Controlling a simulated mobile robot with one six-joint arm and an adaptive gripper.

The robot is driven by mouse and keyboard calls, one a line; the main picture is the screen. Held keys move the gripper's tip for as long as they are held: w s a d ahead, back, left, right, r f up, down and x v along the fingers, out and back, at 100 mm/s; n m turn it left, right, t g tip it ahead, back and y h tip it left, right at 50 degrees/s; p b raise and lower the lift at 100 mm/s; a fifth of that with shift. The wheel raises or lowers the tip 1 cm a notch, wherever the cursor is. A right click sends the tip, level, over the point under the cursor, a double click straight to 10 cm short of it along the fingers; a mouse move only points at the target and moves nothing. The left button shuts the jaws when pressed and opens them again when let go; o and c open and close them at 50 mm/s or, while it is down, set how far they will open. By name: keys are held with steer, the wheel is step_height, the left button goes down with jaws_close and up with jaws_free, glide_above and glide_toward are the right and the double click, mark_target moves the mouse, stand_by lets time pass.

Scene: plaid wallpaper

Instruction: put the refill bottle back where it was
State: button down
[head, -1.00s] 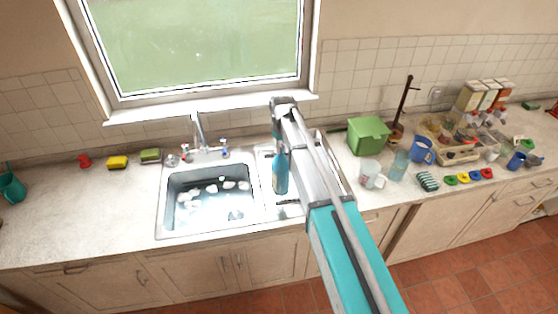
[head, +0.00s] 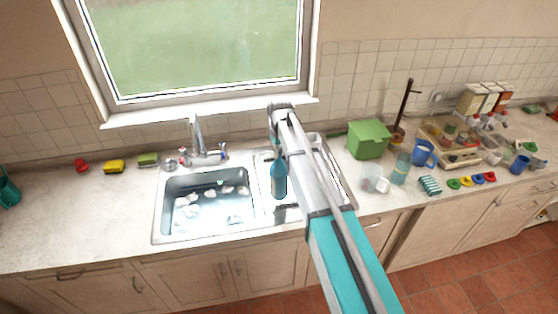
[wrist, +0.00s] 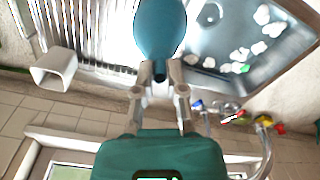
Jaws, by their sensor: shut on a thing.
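The refill bottle looks like a blue-teal bottle (head: 279,181) with a narrow top, upright over the drainer side of the sink in the head view. In the wrist view the bottle (wrist: 160,28) fills the top middle. My gripper (wrist: 160,72) is shut on its narrow neck. In the head view my arm hides most of the gripper. Whether the bottle's base touches the drainer I cannot tell.
The sink basin (head: 172,226) left of the bottle holds water and several pale lumps. The tap (head: 198,135) stands behind it. A white square container (wrist: 53,70) is beside the ridged drainer (wrist: 95,28). A green box (head: 368,140) and a blue mug (head: 424,154) stand right.

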steer(key=shift+f+b, duration=1.05)
steer(key=shift+f, duration=0.45)
steer(key=c, duration=0.7)
jaws_free()
steer(key=shift+r, duration=0.25)
step_height(320, 180, up, 12)
steer(key=p, duration=1.2)
steer(key=shift+s+d, duration=0.15)
